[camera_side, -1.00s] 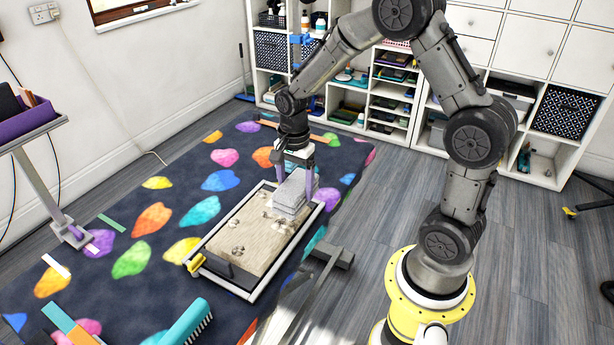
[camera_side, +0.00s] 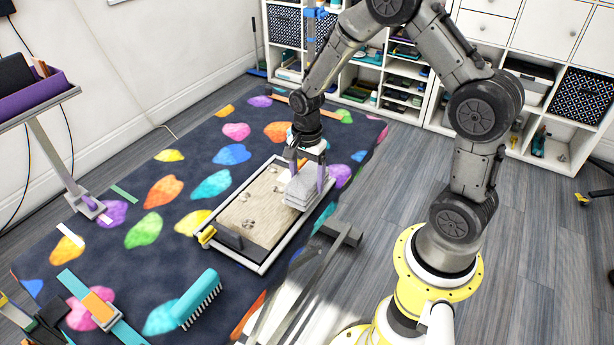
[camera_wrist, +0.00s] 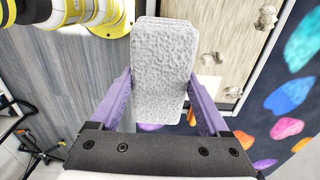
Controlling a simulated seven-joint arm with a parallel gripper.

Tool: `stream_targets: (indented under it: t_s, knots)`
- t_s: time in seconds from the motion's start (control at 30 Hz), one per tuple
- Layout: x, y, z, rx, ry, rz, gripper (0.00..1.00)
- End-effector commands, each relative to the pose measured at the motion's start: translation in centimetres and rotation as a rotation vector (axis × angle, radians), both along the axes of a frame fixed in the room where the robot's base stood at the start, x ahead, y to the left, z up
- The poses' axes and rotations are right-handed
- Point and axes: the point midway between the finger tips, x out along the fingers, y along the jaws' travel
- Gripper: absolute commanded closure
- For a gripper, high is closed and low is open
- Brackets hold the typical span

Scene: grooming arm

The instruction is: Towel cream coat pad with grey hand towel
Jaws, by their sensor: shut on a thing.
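The grey hand towel (camera_side: 305,189) is a folded, layered block; it also shows in the wrist view (camera_wrist: 165,45) with a bumpy, pale surface. My gripper (camera_side: 307,174) is shut on it, with one purple finger on each side; in the wrist view the gripper (camera_wrist: 160,80) has the towel between its fingers. The cream coat pad (camera_side: 262,205) lies in a pale frame on the mat, with several darker, matted patches. The towel is over the pad's far right part and overlaps the frame's right edge in the side view. I cannot tell whether it touches the pad.
A dark mat with coloured spots (camera_side: 150,195) lies under the frame. A teal brush (camera_side: 195,298) and a teal strap with an orange block (camera_side: 100,305) lie at the front left. A grey bar (camera_side: 340,235) stands close right of the frame. Shelves (camera_side: 400,75) line the back.

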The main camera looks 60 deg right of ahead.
Motion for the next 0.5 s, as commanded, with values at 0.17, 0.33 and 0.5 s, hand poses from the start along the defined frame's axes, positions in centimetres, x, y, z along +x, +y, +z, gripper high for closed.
stream_targets:
  t_s: [0.17,0.33,0.5]
  knots:
    - [0.02,0.00,0.04,0.000,-0.001,0.000,0.65]
    - [0.00,0.00,-0.17,0.000,0.000,0.000,0.65]
    - [0.01,0.00,-0.57,0.000,0.000,0.000,0.65]
